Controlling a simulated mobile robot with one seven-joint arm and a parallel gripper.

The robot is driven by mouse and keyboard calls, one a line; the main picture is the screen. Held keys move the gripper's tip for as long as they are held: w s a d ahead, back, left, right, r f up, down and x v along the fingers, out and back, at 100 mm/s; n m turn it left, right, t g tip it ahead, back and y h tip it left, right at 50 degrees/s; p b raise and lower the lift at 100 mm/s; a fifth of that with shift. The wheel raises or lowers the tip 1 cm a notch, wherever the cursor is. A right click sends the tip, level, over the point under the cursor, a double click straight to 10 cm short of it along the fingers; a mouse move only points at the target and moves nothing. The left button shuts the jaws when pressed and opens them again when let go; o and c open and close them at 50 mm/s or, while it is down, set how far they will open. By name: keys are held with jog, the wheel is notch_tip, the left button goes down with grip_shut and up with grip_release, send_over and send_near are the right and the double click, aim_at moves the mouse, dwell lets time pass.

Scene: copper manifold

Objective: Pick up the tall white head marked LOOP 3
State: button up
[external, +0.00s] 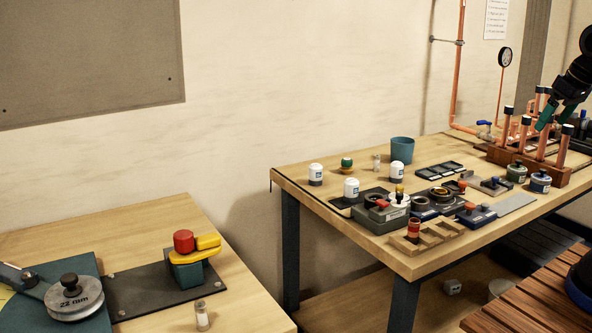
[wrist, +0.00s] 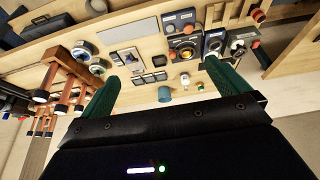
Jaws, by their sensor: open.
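Three white heads with dark bases and blue labels stand upright on the far workbench in the external view: one at the left end (external: 316,174), one nearer the front (external: 351,188), and one by the teal cup (external: 397,171). Their lettering is too small to read, so I cannot tell which is LOOP 3. My gripper (external: 553,115) is at the upper right, above the copper manifold, well to the right of the heads. In the wrist view, its green fingers (wrist: 161,70) are spread wide with nothing between them. Whitish shapes show beside the right finger, partly hidden.
The copper pipes (external: 541,140) rise from a wooden block below my gripper. The teal cup (external: 402,150) stands at the bench's back. Grey blocks with knobs (external: 380,214) and a wooden rack (external: 427,236) crowd the front. A second table (external: 150,225) stands left.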

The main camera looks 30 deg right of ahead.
jog(key=c, duration=0.7)
jog(key=shift+w, duration=0.15)
jog(key=n+g, duration=0.5)
jog(key=n, duration=1)
send_over(351, 190)
jog(key=w+d, duration=0.1)
jog(key=d, duration=0.1)
notch_tip(351, 190, down, 17)
jog(key=shift+a+f, duration=0.1)
jog(key=shift+w+a+f+n, duration=0.15)
jog(key=shift+a+f+n, duration=0.15)
jog(key=shift+f, duration=0.15)
jog(key=shift+w+d+f, duration=0.1)
jog(key=shift+f, duration=2.55)
jog(key=shift+w+d+f, duration=0.1)
jog(key=shift+f, duration=2.55)
